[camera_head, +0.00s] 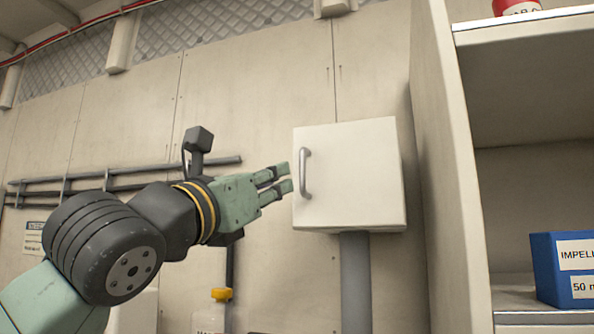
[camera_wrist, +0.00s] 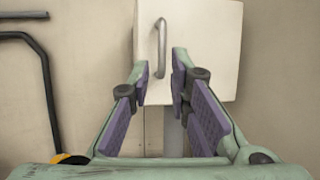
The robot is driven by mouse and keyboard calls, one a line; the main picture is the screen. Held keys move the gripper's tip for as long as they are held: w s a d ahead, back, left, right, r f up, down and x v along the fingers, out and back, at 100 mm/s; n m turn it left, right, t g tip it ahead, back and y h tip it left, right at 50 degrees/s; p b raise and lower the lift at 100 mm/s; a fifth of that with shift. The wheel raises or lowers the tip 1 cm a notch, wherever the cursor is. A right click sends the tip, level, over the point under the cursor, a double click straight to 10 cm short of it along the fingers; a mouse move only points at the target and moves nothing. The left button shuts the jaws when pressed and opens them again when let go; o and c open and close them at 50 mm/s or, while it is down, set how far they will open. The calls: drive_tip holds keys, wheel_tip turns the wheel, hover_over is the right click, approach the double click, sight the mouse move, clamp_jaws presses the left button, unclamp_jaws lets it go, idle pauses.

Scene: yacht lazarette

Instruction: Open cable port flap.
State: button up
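A white box with a flat front flap (camera_head: 350,185) is mounted on the wall at the centre right of the head view. A grey bar handle (camera_head: 306,173) stands upright near the flap's left edge; it also shows in the wrist view (camera_wrist: 161,48). The flap looks shut. My gripper (camera_head: 288,178) is just left of the handle in the head view, with its fingers pointing towards it.
A grey pipe (camera_head: 355,280) runs down below the box. A shelf unit (camera_head: 455,170) stands close on the right, with a blue box (camera_head: 562,268) on it. Dark rails (camera_head: 120,175) run along the left wall. A yellow-capped bottle (camera_head: 221,295) stands below my gripper.

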sight(301, 168)
drive_tip(key=p+x, duration=0.3)
drive_tip(key=x, duration=0.6)
drive_tip(key=shift+d+r, duration=0.25)
drive_tip(key=shift+w+d+r, duration=0.1)
drive_tip(key=shift+w+d, duration=0.1)
drive_tip(key=shift+w, duration=0.2)
drive_tip(key=shift+c, duration=0.6)
clamp_jaws()
